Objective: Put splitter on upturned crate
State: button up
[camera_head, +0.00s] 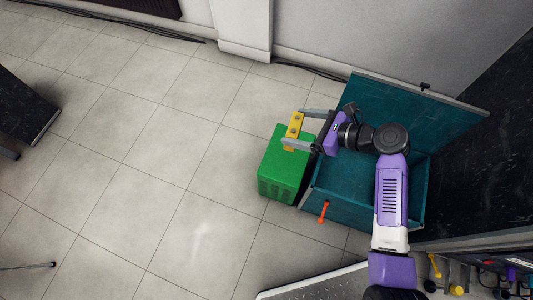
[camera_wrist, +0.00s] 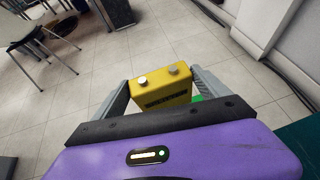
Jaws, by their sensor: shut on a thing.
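The splitter is a small yellow block (camera_head: 293,128) with two round silver knobs on top. My gripper (camera_head: 296,127) is shut on it, with one grey finger on each side. In the wrist view the splitter (camera_wrist: 162,90) sits between the fingertips, with a dark marking on its near face. The upturned crate is a green box (camera_head: 280,172) on the tiled floor. In the head view the splitter overlaps the crate's far edge. I cannot tell whether the splitter touches the crate.
A teal open case (camera_head: 410,110) with its lid raised stands right of the crate. An orange-red handle (camera_head: 323,211) is at its front. Black cables run along the wall. Tools lie at the lower right. The floor left of the crate is clear.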

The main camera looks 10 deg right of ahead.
jog(key=shift+w+a+r, duration=0.2)
jog(key=shift+w+a, duration=0.1)
jog(key=shift+w, duration=0.1)
jog(key=shift+f, duration=0.35)
notch_tip(320, 180, down, 19)
jog(key=b, duration=0.9)
jog(key=shift+w+f, duration=0.1)
jog(key=shift+f, duration=0.05)
jog(key=o, duration=1.4)
jog(key=shift+f, duration=0.1)
